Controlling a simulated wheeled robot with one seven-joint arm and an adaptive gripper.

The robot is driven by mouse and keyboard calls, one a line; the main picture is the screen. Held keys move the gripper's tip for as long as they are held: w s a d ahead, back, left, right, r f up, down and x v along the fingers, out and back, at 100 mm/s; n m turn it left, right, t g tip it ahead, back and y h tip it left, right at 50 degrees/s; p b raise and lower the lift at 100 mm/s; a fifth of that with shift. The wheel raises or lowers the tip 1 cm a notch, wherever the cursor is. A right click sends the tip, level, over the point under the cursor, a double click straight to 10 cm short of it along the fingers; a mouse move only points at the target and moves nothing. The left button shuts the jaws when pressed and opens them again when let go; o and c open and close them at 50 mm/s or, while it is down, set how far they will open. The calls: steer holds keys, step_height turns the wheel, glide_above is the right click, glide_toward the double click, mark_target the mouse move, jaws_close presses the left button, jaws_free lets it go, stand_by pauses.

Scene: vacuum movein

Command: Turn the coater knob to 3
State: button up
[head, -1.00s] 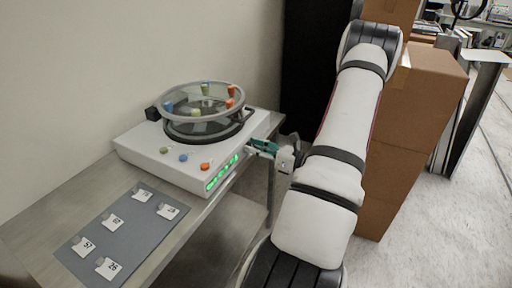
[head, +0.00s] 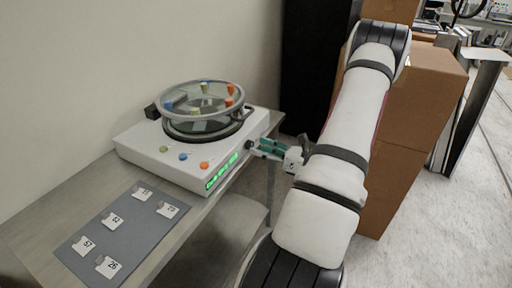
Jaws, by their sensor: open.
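The white coater (head: 143,147) stands on the table with a round bowl and a raised clear lid (head: 203,97) on top. A green-lit display (head: 222,172) is on its front face. The dark coater knob (head: 249,145) sits at the right end of that face. My gripper (head: 256,148) is open, with its green fingers pointing left at the knob. The fingertips are at or very near the knob; I cannot tell whether they touch it. The knob's markings are too small to read.
A grey mat (head: 120,235) with several numbered white pieces lies on the table's (head: 40,215) front left. Several coloured pegs sit on the lid and on the coater's top. Stacked cardboard boxes (head: 398,180) stand behind my arm on the right.

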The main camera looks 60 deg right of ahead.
steer(key=s, duration=0.9)
steer(key=shift+s+d, duration=0.15)
steer(key=shift+d, duration=0.15)
